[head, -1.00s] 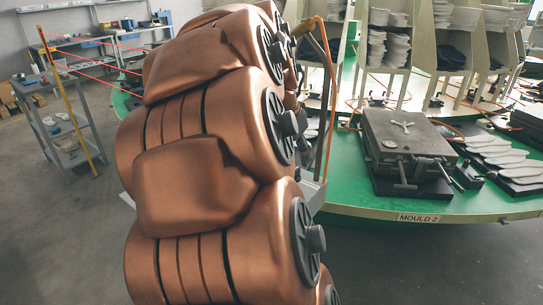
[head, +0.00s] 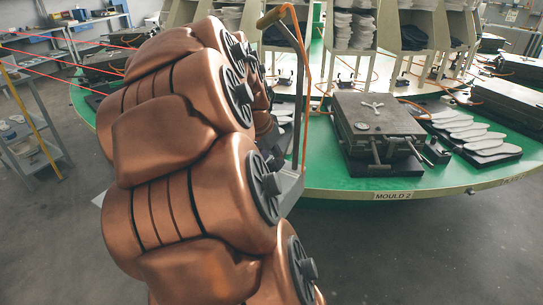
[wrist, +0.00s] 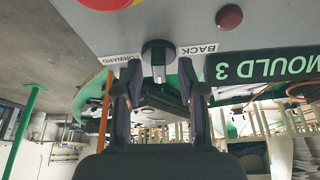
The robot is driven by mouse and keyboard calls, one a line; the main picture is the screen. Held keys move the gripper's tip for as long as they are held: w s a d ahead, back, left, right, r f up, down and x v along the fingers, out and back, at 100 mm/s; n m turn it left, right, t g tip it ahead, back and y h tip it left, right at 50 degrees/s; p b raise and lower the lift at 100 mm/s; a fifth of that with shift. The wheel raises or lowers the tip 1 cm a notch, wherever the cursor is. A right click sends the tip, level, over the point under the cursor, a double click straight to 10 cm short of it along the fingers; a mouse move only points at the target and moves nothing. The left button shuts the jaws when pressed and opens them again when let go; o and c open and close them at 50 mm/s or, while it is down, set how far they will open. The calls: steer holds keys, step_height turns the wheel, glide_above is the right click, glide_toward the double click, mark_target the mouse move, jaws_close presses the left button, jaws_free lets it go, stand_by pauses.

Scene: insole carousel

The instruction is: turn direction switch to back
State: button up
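The direction switch (wrist: 157,56) is a black rotary knob on a grey panel in the wrist view, which shows the panel upside down. A FORWARD label (wrist: 121,59) is to its left and a BACK label (wrist: 198,50) to its right. Which label the knob points to is hard to tell. My gripper (wrist: 160,74) is open, with one finger on each side of the knob in the picture. I cannot tell whether the fingers touch it. In the head view my copper arm hides the gripper and the switch.
A red button (wrist: 229,17) and a MOULD 3 sign (wrist: 264,65) are near the switch. In the head view, the green carousel table (head: 318,172) carries a grey mould (head: 378,128) and pale insoles (head: 475,138). A shelf trolley (head: 30,145) stands at left. Floor in front is clear.

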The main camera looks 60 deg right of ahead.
steer(key=shift+c, duration=0.3)
jaws_close()
steer(key=shift+s+f+n, duration=0.1)
steer(key=shift+n, duration=0.3)
steer(key=n+t, duration=0.1)
steer(key=n, duration=0.1)
steer(key=n+t+b, duration=0.1)
steer(key=n, duration=0.1)
steer(key=shift+s+f+n+y+b, duration=0.1)
steer(key=shift+f+n+y+b, duration=0.05)
steer(key=shift+n+y+b, duration=0.15)
steer(key=shift+n+t+y+b, duration=0.25)
steer(key=shift+n+t+b, duration=0.15)
steer(key=shift+n+b, duration=0.65)
steer(key=shift+n+t+y+b, duration=0.25)
steer(key=shift+n+t+b, duration=0.2)
steer(key=shift+n, duration=1)
steer(key=shift+s, duration=0.1)
steer(key=shift+o, duration=0.3)
jaws_free()
